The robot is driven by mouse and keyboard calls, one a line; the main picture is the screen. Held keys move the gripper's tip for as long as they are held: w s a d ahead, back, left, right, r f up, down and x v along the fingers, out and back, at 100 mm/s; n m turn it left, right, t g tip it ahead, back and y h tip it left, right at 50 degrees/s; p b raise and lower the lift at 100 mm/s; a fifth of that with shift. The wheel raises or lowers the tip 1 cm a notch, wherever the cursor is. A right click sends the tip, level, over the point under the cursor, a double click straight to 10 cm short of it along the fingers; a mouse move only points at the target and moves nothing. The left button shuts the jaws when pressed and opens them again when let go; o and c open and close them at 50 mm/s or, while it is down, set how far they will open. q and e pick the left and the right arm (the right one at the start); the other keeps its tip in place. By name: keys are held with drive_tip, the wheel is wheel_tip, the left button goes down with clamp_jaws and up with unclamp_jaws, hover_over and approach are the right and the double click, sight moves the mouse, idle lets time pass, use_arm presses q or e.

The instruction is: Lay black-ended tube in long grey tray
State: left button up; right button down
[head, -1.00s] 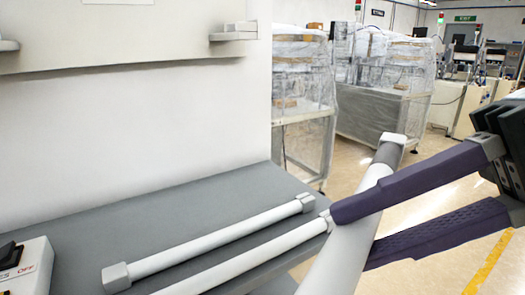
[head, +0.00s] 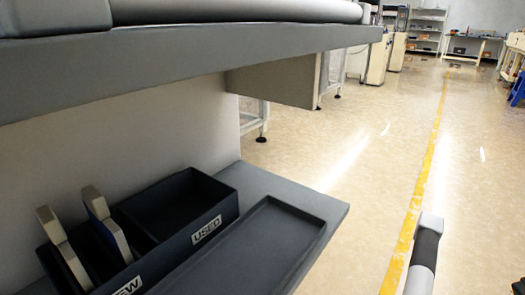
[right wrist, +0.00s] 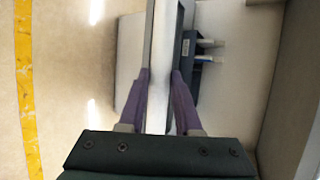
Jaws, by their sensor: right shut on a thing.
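My right gripper (right wrist: 160,100) is shut on a long pale tube (right wrist: 160,60) in the right wrist view. The tube runs between the purple fingers and off the top edge. In the head view a tube end with a black band and a white tip (head: 427,240) stands up at the lower right, over the floor, to the right of the shelf. The right gripper is hidden there. The long grey tray (head: 262,248), shallow and dark, lies on the lower shelf; its visible part is empty. The tube is apart from the tray in the head view. My left gripper is in neither view.
A dark bin (head: 215,222) labelled USED and NEW stands left of the tray; flat pieces (head: 105,222) lean in its left part. The upper shelf (head: 180,65) overhangs the lower shelf (head: 325,208). Open floor (head: 340,150) lies to the right.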

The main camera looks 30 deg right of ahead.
drive_tip(key=f, duration=0.1)
drive_tip(key=f+b, duration=0.2)
drive_tip(key=shift+w+a, duration=0.25)
drive_tip(key=shift+w, duration=0.05)
drive_tip(key=w+a+b, duration=0.1)
drive_tip(key=w+a, duration=0.1)
drive_tip(key=w, duration=0.2)
hover_over(224, 278)
drive_tip(key=s+a, duration=0.1)
drive_tip(key=s, duration=0.3)
drive_tip(key=f, duration=0.3)
drive_tip(key=shift+w+a+f+b, duration=0.1)
drive_tip(key=shift+w+f+b, duration=0.15)
drive_tip(key=shift+b, duration=0.1)
use_arm(q)
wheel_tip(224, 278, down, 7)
drive_tip(key=b, duration=0.1)
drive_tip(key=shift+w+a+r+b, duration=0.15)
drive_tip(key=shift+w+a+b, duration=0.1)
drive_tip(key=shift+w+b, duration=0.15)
use_arm(e)
drive_tip(key=shift+f, duration=1.05)
